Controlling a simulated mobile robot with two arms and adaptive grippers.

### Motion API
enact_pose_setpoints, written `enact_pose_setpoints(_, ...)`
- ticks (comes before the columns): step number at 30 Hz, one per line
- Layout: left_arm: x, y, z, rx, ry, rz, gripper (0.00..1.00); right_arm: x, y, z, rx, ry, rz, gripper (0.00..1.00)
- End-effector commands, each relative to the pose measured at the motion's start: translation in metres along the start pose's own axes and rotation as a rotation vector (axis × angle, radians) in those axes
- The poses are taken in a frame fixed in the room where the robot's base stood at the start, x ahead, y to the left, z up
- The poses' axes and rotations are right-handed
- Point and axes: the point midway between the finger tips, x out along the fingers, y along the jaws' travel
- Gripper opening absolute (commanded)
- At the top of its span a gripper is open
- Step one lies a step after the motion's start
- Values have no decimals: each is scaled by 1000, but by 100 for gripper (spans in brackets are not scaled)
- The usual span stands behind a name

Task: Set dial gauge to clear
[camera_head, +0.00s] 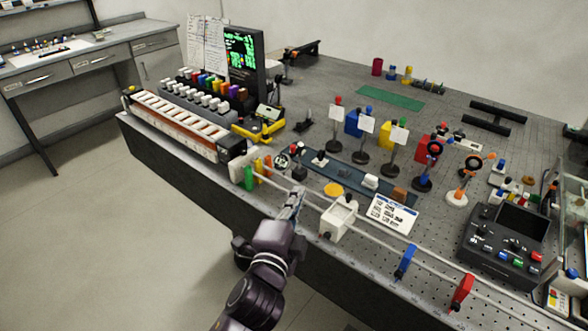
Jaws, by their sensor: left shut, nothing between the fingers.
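A small round dark-rimmed dial (282,160), which looks like the dial gauge, stands near the front of the bench beside the colored tabs. Its marking or setting is too small to read. My left gripper (296,194) reaches up from below at the bench's front edge, shut and empty. Its fingertips are in front of and a little below the dial, apparently apart from it. My right gripper is not in view.
A long rail (385,246) runs along the bench front, with a white block (338,219), a blue clamp (404,262) and a red clamp (462,292). Green, yellow and orange tabs (257,170) stand left of the dial. A control box (505,247) sits at right.

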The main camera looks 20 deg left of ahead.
Motion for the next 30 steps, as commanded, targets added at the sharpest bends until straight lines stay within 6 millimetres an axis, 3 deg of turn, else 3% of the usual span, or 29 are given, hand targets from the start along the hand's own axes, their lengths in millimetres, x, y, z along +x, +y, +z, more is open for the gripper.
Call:
enact_pose_setpoints(11, 7, -1, 0, -2, 0, 0, 0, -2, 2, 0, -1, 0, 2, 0)
enact_pose_setpoints(26, 99, -1, 0, -2, -1, 2, 0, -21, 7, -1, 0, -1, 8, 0)
enact_pose_setpoints(30, 105, -1, 21, 1, -3, 3, 0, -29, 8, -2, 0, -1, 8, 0)
